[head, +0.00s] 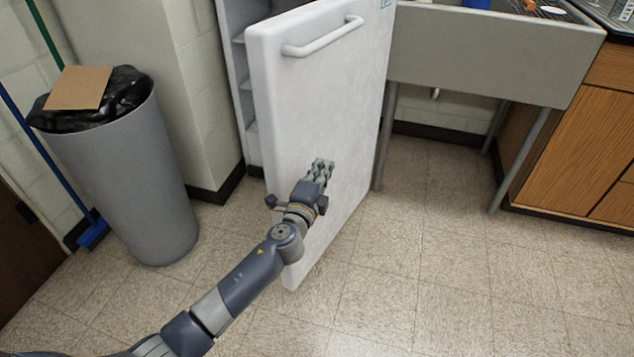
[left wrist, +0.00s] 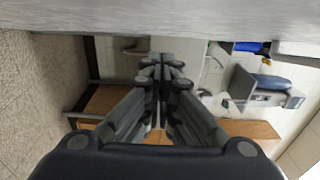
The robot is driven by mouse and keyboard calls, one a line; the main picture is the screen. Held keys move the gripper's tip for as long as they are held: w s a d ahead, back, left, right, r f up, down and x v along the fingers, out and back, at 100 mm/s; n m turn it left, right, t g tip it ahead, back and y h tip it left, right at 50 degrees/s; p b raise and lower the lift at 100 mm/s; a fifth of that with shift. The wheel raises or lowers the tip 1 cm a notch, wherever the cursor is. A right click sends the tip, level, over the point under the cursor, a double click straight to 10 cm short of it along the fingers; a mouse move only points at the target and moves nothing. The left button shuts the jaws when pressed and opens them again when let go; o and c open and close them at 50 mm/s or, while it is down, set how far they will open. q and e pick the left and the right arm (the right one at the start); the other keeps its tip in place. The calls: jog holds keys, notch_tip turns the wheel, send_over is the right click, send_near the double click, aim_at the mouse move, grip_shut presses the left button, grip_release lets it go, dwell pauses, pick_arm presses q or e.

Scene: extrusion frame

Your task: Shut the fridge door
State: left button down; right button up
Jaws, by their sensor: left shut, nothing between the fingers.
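The white fridge door (head: 330,110) stands partly open in the head view, with its bar handle (head: 323,37) near the top. The fridge body (head: 232,45) with its shelves shows behind the door's left edge. My left gripper (head: 322,168) is shut and empty, in front of the outer face of the door, at mid to lower height. I cannot tell whether it touches the door. In the left wrist view the shut fingers (left wrist: 162,62) point away, and a pale surface, likely the door (left wrist: 160,15), runs along the top. My right gripper is not in view.
A grey bin (head: 125,170) with a black bag and cardboard (head: 78,88) stands left of the fridge. A steel sink (head: 490,50) on legs is right of the door, with a wooden cabinet (head: 575,150) further right. The floor in front is clear.

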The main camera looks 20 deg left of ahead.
aim_at(308, 164)
pick_arm(q)
jog(key=shift+w+a, duration=0.25)
jog(key=shift+a, duration=0.7)
jog(key=shift+w+a, duration=0.2)
jog(key=shift+a, duration=0.7)
jog(key=shift+a, duration=0.1)
